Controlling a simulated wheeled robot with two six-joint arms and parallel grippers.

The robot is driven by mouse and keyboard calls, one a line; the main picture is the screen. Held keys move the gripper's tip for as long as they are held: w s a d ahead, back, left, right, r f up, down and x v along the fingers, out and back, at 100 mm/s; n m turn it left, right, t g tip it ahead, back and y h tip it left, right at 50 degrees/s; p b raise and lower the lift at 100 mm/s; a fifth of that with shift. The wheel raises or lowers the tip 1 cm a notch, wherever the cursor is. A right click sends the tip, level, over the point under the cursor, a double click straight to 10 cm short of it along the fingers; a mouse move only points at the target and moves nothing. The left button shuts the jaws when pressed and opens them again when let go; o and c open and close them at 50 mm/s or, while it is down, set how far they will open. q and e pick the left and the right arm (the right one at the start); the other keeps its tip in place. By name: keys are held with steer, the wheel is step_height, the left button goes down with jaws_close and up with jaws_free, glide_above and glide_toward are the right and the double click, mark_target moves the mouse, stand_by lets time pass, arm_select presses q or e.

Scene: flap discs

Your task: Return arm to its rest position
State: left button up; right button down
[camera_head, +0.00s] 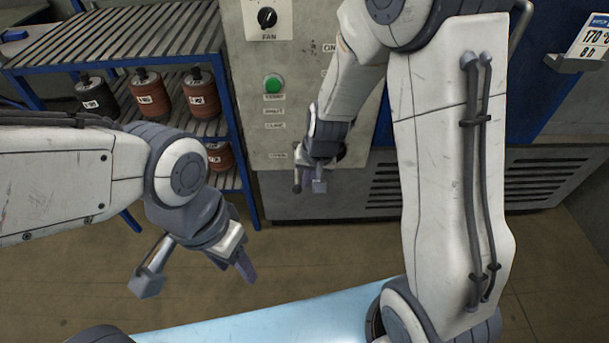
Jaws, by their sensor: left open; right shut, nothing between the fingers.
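My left arm comes in from the left, and its gripper (244,265) hangs over the floor in front of the shelf rack. It is open and empty, its fingers pointing down. My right arm rises from the lower right, bends at the top and reaches down to the front of the machine panel (259,177). My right gripper (298,180) is small in view, shut and empty, close to the lower part of the panel. Whether it touches the panel I cannot tell. A green button (273,84) and a black fan knob (267,17) show above it on the panel.
A blue-framed rack (120,42) at left holds a black canister (96,97) and several red-brown ones (150,96). A light blue surface (260,328) lies at the bottom. Floor between is clear.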

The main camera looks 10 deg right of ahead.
steer(key=shift+s+r, duration=0.6)
steer(key=shift+s, duration=0.05)
steer(key=shift+a, duration=0.1)
steer(key=s+a+r+n+g, duration=0.1)
steer(key=s+a+r+n, duration=0.25)
steer(key=s, duration=0.35)
steer(key=s+a+r+n+g, duration=0.1)
steer(key=s+a+r+n, duration=0.2)
steer(key=s, duration=0.4)
steer(key=s+a+r+n+g, duration=0.1)
steer(key=s+r+n, duration=0.35)
steer(key=s, duration=0.25)
step_height(320, 180, up, 12)
steer(key=p, duration=1.2)
steer(key=shift+s+r, duration=0.2)
steer(key=shift+s, duration=0.15)
steer(key=shift+d, duration=0.1)
